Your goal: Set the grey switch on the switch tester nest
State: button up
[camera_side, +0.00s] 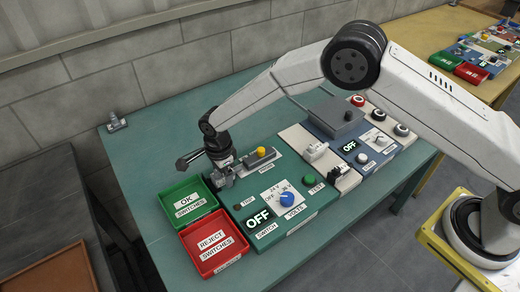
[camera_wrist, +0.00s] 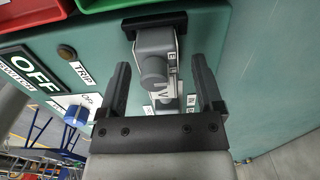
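The grey switch (camera_wrist: 155,62), a grey block with a round knob, shows in the wrist view between my two fingers. A black bar (camera_wrist: 153,24) lies at its far end. My gripper (camera_wrist: 163,85) is open, with a finger on either side of the switch and a gap visible beside it. In the side view my gripper (camera_side: 222,174) is low over the back left corner of the green switch tester (camera_side: 262,222). There it largely hides the switch and the nest, so I cannot tell how the switch is seated.
The green OK tray (camera_side: 188,200) and red REJECT tray (camera_side: 213,245) stand left of the tester. A yellow-topped grey part (camera_side: 261,154) is close to the right of my gripper. The tester display (camera_side: 258,218) reads OFF, near a blue VOLTS knob (camera_side: 286,199).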

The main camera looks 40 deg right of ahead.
jog(key=shift+r, duration=0.1)
jog(key=shift+r, duration=3.8)
jog(key=shift+r, duration=0.1)
notch_tip(320, 180, up, 7)
jog(key=s+d+r+n+t, duration=0.1)
jog(key=s+d+n, duration=0.35)
jog(key=d, duration=0.35)
jog(key=s+d+r+n, duration=0.1)
jog(key=s+d+n, duration=0.35)
jog(key=d, duration=0.25)
jog(key=s+d+n+t, duration=0.1)
jog(key=s+d+n, duration=0.8)
jog(key=s, duration=0.4)
jog(key=shift+d+f+t, duration=0.2)
jog(key=shift+f+t, duration=0.1)
jog(key=shift+f, duration=0.15)
